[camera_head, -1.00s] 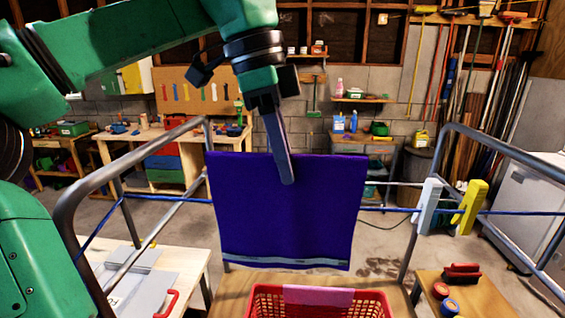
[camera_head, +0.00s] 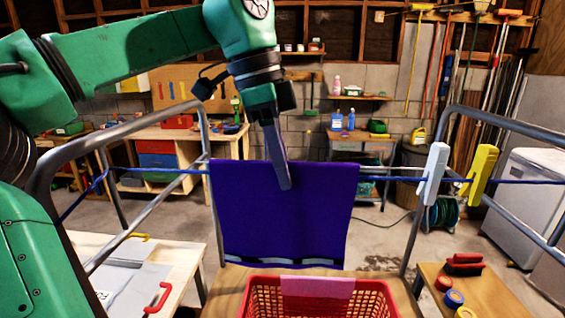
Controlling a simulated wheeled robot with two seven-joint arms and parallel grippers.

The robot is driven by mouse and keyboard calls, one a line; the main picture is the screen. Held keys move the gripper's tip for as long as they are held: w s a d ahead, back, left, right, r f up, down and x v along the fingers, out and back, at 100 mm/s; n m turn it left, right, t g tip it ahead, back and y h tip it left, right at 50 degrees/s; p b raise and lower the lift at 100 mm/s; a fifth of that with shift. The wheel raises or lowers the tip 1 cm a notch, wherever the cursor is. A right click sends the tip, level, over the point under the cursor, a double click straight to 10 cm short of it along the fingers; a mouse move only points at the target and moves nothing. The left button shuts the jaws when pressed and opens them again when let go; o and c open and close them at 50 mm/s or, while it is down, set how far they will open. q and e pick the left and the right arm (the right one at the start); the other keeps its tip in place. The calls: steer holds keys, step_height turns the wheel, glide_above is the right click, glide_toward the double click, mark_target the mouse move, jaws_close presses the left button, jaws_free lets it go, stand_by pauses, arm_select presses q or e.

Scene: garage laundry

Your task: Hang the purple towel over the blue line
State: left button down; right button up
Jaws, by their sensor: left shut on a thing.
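The purple towel (camera_head: 283,220) hangs flat and spread in the middle of the view, with a pale stripe near its lower edge. My left gripper (camera_head: 286,186) is shut on the middle of its top edge. One finger shows in front of the towel; the other is hidden. The blue line (camera_head: 385,179) runs across the rack and meets the towel's sides a little below its top edge. The towel hides the stretch between, and I cannot tell whether it rests on the line. My right gripper is not in view.
A white peg (camera_head: 432,175) and a yellow peg (camera_head: 480,172) sit on the line to the right. A red basket (camera_head: 375,300) with a pink cloth (camera_head: 318,291) stands below the towel. Grey rack rails (camera_head: 118,140) flank the space. A brush (camera_head: 464,264) lies at right.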

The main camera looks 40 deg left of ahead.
arm_select(q)
steer(key=shift+f, duration=0.45)
steer(key=c, duration=0.8)
jaws_free()
steer(key=shift+o, duration=0.2)
